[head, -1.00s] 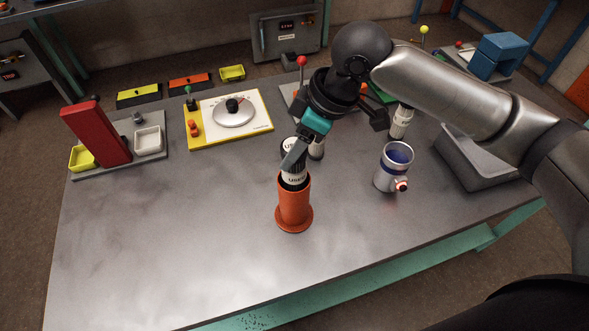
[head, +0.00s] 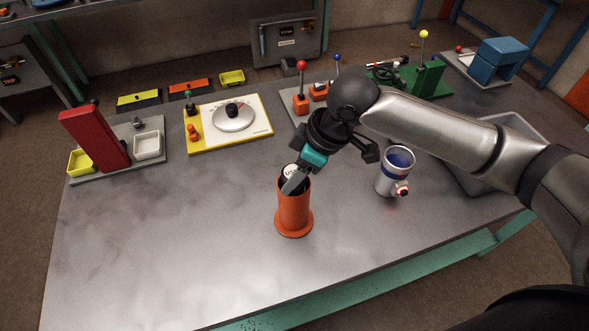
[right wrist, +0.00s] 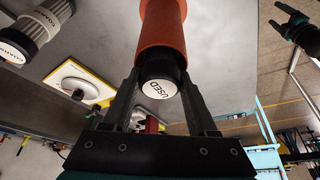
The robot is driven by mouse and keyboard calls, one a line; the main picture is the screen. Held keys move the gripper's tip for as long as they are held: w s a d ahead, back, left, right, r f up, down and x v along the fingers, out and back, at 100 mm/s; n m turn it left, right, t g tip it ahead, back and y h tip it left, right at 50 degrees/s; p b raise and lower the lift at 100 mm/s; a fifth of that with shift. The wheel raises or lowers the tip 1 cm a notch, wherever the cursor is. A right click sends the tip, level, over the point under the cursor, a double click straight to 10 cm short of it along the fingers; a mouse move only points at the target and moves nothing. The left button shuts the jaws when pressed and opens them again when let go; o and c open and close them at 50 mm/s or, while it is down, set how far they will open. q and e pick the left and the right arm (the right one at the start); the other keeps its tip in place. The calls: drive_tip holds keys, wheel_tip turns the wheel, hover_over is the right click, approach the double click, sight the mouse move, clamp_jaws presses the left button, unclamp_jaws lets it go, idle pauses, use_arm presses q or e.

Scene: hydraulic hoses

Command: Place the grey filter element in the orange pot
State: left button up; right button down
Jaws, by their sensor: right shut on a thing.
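A filter element with a black end and a white cap marked USED (head: 291,171) sits mostly inside the orange pot (head: 294,212). Its body is hidden by the pot walls, so I cannot tell its colour. My right gripper (head: 291,184) is shut on its upper end at the pot mouth. In the right wrist view the USED cap (right wrist: 158,89) lies between the fingers (right wrist: 160,100), with the orange pot (right wrist: 162,30) around the element. My left gripper (right wrist: 290,25) appears open, away from the table.
A grey bin (head: 480,172) lies farther right. The yellow dial board (head: 262,133) and red-lever board (head: 75,176) stand behind and left. The table front is clear.

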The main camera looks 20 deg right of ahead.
drive_tip(key=shift+s+f, duration=0.2)
drive_tip(key=shift+f, duration=0.2)
drive_tip(key=shift+c, duration=1.4)
unclamp_jaws()
drive_tip(key=shift+s+d+f, duration=0.1)
drive_tip(key=shift+o, duration=0.4)
drive_tip(key=p+v, duration=0.1)
drive_tip(key=v, duration=1.2)
drive_tip(key=shift+w+r, duration=0.3)
drive_tip(key=shift+w, duration=0.1)
